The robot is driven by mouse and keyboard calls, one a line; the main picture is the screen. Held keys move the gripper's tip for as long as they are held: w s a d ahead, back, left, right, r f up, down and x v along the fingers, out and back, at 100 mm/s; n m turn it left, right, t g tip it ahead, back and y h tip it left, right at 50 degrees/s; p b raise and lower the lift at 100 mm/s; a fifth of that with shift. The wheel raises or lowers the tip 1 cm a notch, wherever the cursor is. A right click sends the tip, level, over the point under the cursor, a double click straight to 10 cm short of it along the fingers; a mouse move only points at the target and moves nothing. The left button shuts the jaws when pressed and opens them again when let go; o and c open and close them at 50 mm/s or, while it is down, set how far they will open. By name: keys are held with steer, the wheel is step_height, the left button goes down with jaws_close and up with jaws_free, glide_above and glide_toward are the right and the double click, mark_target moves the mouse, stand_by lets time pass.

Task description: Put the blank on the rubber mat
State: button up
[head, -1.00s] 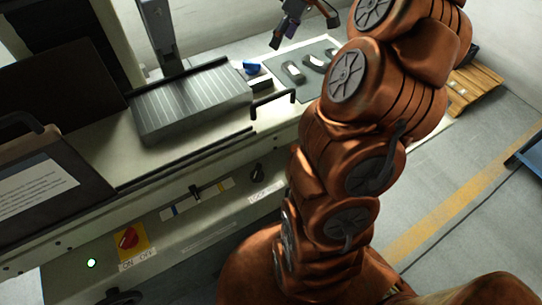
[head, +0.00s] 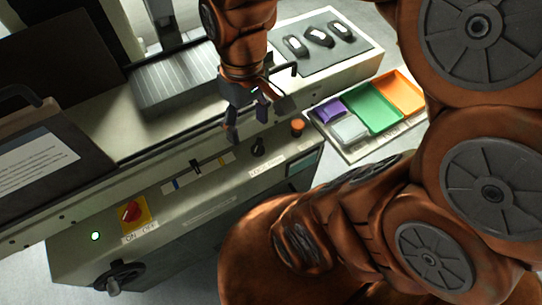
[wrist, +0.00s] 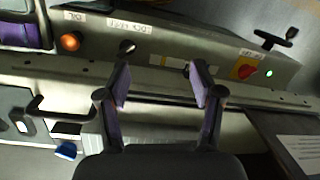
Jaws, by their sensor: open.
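The dark grey mat (head: 335,58) lies on the right end of the machine's bench, with several small dark and pale pieces on it. I cannot tell for sure which thing is the blank. A small blue piece (wrist: 65,150) shows at lower left in the wrist view; my arm hides that spot in the head view. My gripper (head: 247,122) is open and empty, pointing down above the machine's front edge, left of and nearer than the mat. In the wrist view my gripper's (wrist: 160,86) purple-padded fingers stand apart with only the machine behind them.
A board at the machine's right carries purple (head: 328,110), green (head: 375,107) and orange (head: 401,91) trays and a pale grey piece (head: 349,129). A black handle (wrist: 60,104), an orange button (head: 297,127) and a red switch (head: 131,212) sit on the machine. A grooved metal block (head: 170,85) stands behind.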

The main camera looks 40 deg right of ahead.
steer(key=s+f+m, duration=0.1)
steer(key=s+f, duration=0.2)
steer(key=s, duration=0.5)
steer(key=shift+a+m+g+h, duration=0.15)
steer(key=shift+m+g+h, duration=0.25)
steer(key=shift+c, duration=0.3)
